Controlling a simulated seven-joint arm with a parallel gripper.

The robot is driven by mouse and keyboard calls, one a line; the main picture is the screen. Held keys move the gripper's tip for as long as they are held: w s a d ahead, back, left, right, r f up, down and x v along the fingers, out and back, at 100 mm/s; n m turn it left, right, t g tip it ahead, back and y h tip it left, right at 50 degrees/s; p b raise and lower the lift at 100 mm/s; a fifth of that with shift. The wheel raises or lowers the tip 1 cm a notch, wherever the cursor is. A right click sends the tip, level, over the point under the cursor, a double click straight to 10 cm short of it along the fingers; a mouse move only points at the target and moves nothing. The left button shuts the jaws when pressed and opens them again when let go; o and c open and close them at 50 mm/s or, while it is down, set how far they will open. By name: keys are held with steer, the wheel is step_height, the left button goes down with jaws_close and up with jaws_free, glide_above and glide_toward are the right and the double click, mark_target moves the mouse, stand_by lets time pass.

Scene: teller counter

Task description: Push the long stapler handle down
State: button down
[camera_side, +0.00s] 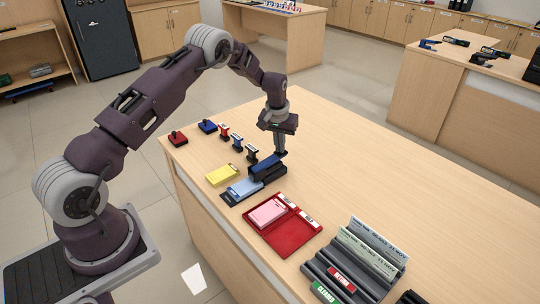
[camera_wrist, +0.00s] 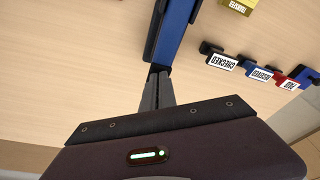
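The long stapler (camera_side: 266,168) is dark blue and black and lies on the counter, its right end by my gripper. In the wrist view the stapler (camera_wrist: 178,35) runs from the top edge down to my fingertips. My gripper (camera_side: 281,153) points down, and its two fingers look pressed together with nothing between them. In the wrist view the gripper's fingertips (camera_wrist: 159,70) are at the stapler's near end. I cannot tell whether they touch the handle. How far the handle is raised is hard to see.
Several small stamps (camera_side: 237,142) stand behind the stapler. A yellow pad (camera_side: 222,175) and a light blue pad (camera_side: 244,187) lie to its left. A red tray (camera_side: 285,240) with a pink pad and a grey rack (camera_side: 345,285) are in front. The counter to the right is clear.

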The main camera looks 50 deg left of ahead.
steer(key=shift+s+f, duration=0.15)
steer(key=w+v, duration=0.1)
steer(key=v, duration=0.7)
steer(key=shift+w+a, duration=0.3)
steer(key=shift+a, duration=0.1)
steer(key=s+d+r+m+t, duration=0.1)
steer(key=s+d+r, duration=0.45)
steer(key=r, duration=0.45)
steer(key=s+d+r+m+t, duration=0.1)
steer(key=s+d+r, duration=0.5)
steer(key=r, duration=0.5)
steer(key=s+d+r+m+h, duration=0.1)
steer(key=s+d+r, duration=0.1)
steer(key=s, duration=0.5)
steer(key=s+d+r+m, duration=0.1)
steer(key=s+d+r, duration=0.1)
steer(key=s, duration=0.5)
steer(key=s+d+f+m, duration=0.1)
steer(key=s, duration=0.6)
steer(key=s+d+f+m+t, duration=0.1)
steer(key=s+d+f, duration=0.1)
steer(key=s, duration=0.5)
steer(key=shift+s+t, duration=0.15)
steer(key=shift+t, duration=0.15)
